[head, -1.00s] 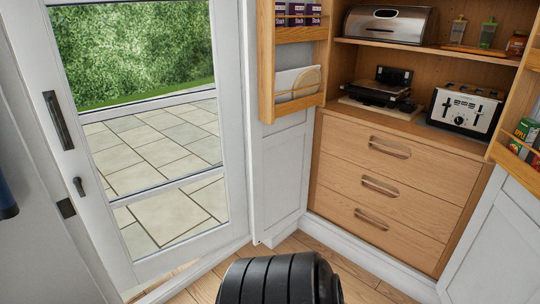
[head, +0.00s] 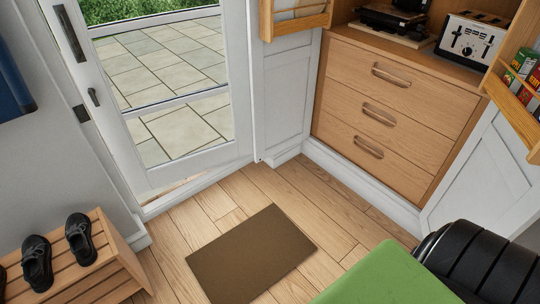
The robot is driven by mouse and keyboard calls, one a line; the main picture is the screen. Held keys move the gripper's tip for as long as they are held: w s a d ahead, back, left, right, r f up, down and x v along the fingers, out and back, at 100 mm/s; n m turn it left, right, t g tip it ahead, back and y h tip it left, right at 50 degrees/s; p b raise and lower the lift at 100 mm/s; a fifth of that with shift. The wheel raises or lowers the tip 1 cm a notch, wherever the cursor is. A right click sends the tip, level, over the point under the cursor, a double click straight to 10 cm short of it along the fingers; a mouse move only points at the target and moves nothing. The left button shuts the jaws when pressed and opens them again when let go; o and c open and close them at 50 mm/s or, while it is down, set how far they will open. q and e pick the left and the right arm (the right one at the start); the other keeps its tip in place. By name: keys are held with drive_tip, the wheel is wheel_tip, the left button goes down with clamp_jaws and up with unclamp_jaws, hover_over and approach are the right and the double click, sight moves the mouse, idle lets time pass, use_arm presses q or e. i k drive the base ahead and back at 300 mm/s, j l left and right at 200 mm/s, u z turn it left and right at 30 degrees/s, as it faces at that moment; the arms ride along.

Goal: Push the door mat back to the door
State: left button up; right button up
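The brown door mat (head: 250,254) lies flat on the wooden floor, turned at an angle. A strip of bare floor separates it from the white glazed door (head: 165,178). The door stands at the upper left with a dark handle, and paving shows through its glass. A black ribbed part of my arm and a green panel enter at the lower right. Neither of my grippers shows, so their state is hidden.
A slatted wooden shoe rack (head: 110,262) with black shoes (head: 80,240) stands at the lower left. A wooden drawer cabinet (head: 385,110) with a toaster (head: 470,40) on top stands at the upper right. Bare floor (head: 300,190) lies between mat and cabinet.

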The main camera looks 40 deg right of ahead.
sight(243, 262)
drive_tip(key=z, duration=0.85)
